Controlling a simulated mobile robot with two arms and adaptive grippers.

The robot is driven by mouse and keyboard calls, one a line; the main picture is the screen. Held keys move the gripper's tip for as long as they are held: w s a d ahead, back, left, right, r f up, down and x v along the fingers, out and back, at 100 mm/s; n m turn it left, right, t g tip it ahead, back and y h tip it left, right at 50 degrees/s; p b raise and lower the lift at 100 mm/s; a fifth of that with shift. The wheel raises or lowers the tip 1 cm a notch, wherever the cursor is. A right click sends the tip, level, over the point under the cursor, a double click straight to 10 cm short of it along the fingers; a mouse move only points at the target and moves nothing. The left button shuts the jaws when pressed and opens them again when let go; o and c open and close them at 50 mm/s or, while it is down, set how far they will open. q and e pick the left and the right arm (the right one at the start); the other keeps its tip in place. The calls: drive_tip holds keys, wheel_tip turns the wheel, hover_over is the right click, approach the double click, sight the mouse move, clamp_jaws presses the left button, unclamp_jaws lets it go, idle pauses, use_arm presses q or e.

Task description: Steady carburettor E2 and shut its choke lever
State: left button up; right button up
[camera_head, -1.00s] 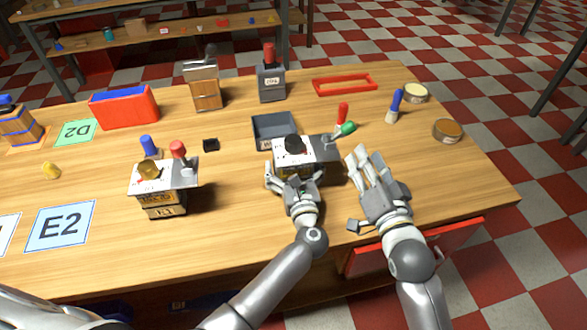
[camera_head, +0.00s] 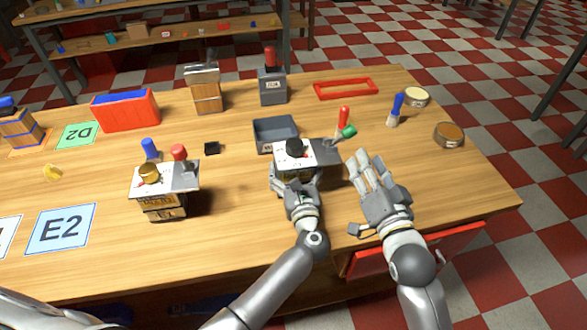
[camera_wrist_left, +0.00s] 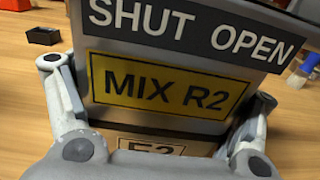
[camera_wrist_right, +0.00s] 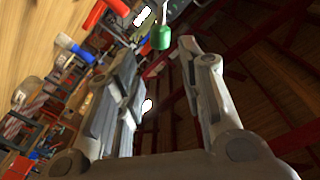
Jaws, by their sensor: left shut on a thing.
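Carburettor E2 (camera_head: 292,150) stands on the table with a black knob on its white top. In the left wrist view, its face (camera_wrist_left: 165,85) reads "SHUT OPEN" and "MIX R2" above a partly hidden "E2" label. My left gripper (camera_head: 298,183) is shut on its body from the near side; the fingers flank it in the left wrist view (camera_wrist_left: 160,100). The green-tipped choke lever (camera_head: 348,131) sticks out at its right, toward the "OPEN" side. My right gripper (camera_head: 368,172) is open and empty, right of the carburettor; the green tip (camera_wrist_right: 162,37) shows beyond its fingers.
A second carburettor (camera_head: 165,190) with a gold knob stands at left, near the E2 card (camera_head: 60,229). A grey tray (camera_head: 276,134) lies just behind carburettor E2. A red handle (camera_head: 343,117) and a blue-handled item (camera_head: 396,105) stand beyond the lever. Front centre table is clear.

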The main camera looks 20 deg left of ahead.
sight(354, 135)
idle(0.3)
drive_tip(key=shift+o, duration=1.3)
drive_tip(key=shift+w+d+n+g+y, duration=1)
drive_tip(key=shift+w+d+g+y, duration=0.6)
drive_tip(key=shift+g+y, duration=0.95)
drive_tip(key=shift+t+y, duration=0.35)
drive_tip(key=x, duration=1.1)
clamp_jaws()
